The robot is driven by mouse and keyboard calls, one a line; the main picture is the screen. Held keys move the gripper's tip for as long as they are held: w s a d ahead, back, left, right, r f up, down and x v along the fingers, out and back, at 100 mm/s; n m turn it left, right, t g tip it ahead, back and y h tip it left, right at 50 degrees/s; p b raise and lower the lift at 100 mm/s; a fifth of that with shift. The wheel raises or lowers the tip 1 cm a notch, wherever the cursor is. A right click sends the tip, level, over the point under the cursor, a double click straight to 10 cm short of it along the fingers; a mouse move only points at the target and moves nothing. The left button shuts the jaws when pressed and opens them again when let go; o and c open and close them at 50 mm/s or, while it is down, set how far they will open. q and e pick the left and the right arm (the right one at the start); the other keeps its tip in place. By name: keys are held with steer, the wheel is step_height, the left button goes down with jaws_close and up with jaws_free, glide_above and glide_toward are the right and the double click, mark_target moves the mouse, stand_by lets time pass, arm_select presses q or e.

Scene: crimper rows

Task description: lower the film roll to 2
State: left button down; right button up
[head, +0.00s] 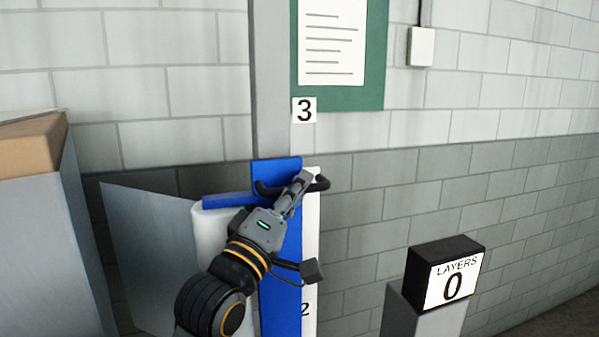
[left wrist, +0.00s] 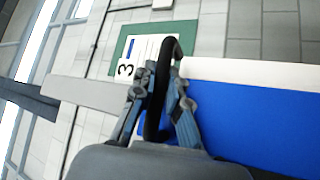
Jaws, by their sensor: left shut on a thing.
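The film roll (head: 207,232) is white and upright, at the left of a blue carriage (head: 275,170) on a grey mast. My forearm hides part of it. A black handle (head: 322,184) sticks out from the carriage. My left gripper (head: 300,184) is shut on this handle. In the left wrist view the handle (left wrist: 154,120) passes between the fingers of the gripper (left wrist: 160,105). The label 2 (head: 305,309) is low on a white strip, and the label 3 (head: 304,110) is above the carriage. The handle lies between the two labels in height. My right gripper is out of view.
A grey sheet-like panel (head: 148,250) stands left of the roll. A brown box (head: 30,145) sits on a grey block at the far left. A black LAYERS sign (head: 452,282) reading 0 stands on a grey post at the right. A block wall is behind.

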arm_select(q)
step_height(320, 180, down, 33)
steer(key=b, duration=1.6)
steer(key=shift+f, duration=0.2)
steer(key=c, duration=1.3)
jaws_free()
steer(key=shift+c, duration=0.2)
steer(key=v, duration=1.2)
